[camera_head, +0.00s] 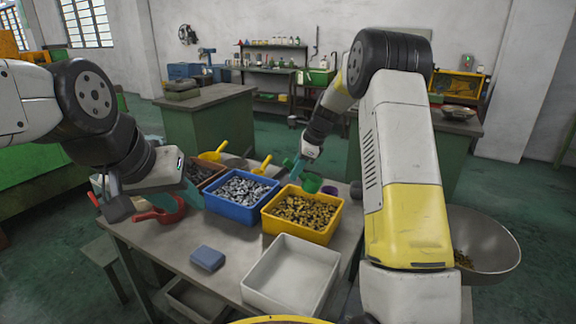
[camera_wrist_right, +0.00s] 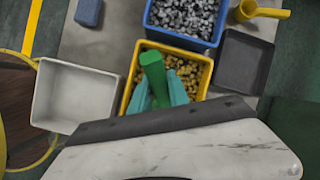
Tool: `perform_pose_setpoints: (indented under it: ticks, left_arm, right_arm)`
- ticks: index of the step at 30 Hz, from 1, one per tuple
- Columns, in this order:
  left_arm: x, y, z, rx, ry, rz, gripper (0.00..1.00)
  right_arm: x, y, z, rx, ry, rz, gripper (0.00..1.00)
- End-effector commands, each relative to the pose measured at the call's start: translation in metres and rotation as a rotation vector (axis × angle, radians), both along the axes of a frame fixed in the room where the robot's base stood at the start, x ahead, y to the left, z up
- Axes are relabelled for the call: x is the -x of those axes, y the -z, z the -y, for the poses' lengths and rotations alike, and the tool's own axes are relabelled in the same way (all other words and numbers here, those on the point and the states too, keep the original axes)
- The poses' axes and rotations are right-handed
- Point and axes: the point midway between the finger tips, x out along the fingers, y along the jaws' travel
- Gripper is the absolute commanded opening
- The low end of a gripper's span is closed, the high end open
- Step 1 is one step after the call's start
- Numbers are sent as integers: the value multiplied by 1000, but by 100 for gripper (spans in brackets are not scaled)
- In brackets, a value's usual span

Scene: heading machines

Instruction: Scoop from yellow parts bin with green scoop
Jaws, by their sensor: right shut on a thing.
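The yellow parts bin (camera_head: 331,231) stands on the workbench, filled with small brass-coloured parts (camera_head: 303,211). It also shows in the right wrist view (camera_wrist_right: 207,75). My right gripper (camera_head: 297,168) is at the far edge of this bin. It is shut on the green scoop (camera_head: 311,183), whose green handle (camera_wrist_right: 152,70) stands up between the teal fingers in the right wrist view. The scoop's bowl is mostly hidden. My left gripper (camera_head: 152,188) is at the bench's left side, teal fingers apart, near a red scoop (camera_head: 163,212).
A blue bin (camera_head: 232,214) of silvery parts stands left of the yellow bin. An empty white tray (camera_head: 290,275) and a blue block (camera_head: 208,258) are nearer. Yellow scoops (camera_head: 213,153) lie behind. A large metal bowl (camera_head: 492,246) with some brass parts is at right.

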Motion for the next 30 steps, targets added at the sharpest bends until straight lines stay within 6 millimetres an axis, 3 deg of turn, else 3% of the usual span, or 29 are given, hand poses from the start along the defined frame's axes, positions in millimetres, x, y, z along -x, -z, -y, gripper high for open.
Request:
perform_pose_setpoints:
  ticks: [11, 24, 30]
  left_arm:
    - [0, 0, 0, 0, 0, 0, 36]
    - [0, 0, 0, 0, 0, 0, 36]
    - [0, 0, 0, 0, 0, 0, 36]
  right_arm:
    - [-8, 20, 10, -110, 32, -8, 0]
    - [-8, 67, 27, -570, 32, -13, 0]
    - [-8, 87, 30, -564, 25, -11, 0]
